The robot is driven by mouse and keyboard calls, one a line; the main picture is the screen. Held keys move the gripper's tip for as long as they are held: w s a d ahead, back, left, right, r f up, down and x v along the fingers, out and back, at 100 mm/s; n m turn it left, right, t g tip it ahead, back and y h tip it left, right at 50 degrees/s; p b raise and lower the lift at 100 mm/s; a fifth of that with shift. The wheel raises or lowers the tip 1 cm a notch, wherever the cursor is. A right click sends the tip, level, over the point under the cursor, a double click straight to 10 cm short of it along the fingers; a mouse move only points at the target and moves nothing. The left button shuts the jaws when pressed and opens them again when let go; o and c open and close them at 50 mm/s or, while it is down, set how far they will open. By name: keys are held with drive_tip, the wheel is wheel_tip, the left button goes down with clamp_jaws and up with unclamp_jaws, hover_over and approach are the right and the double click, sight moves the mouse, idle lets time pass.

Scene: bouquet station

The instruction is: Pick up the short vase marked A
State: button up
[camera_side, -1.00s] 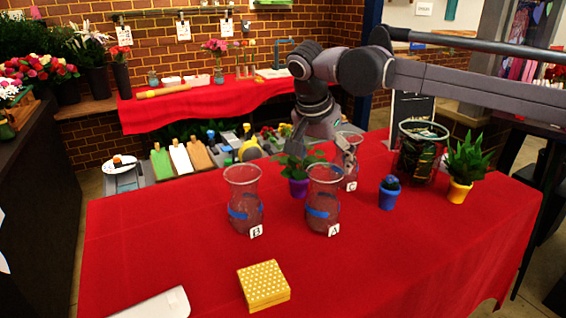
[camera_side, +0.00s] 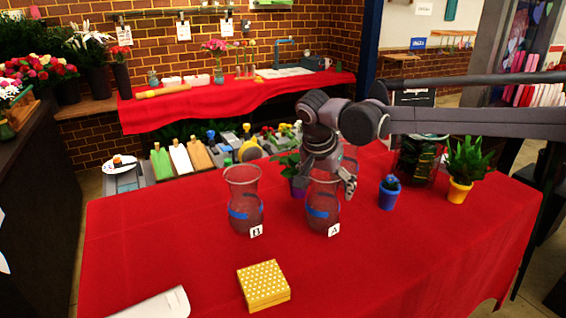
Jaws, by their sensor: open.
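The vase marked A (camera_side: 322,212) is clear glass with a blue band and a white letter card, upright on the red-covered table. My gripper (camera_side: 328,182) is open at the vase's upper part. One finger shows to the right of the rim, and the other is hard to make out. I cannot tell whether the gripper touches the glass. A similar vase marked B (camera_side: 245,212) stands to the left of A. The vase marked C is mostly hidden behind my gripper.
A purple-potted plant (camera_side: 298,187) is close behind A. A blue pot (camera_side: 389,195), a yellow-potted plant (camera_side: 459,192) and a dark wire container (camera_side: 417,160) stand to the right. A yellow patterned box (camera_side: 263,286) lies in front. The table's front right is clear.

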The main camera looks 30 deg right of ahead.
drive_tip(key=c, duration=1.6)
drive_tip(key=shift+c, duration=0.9)
drive_tip(key=shift+r, duration=0.1)
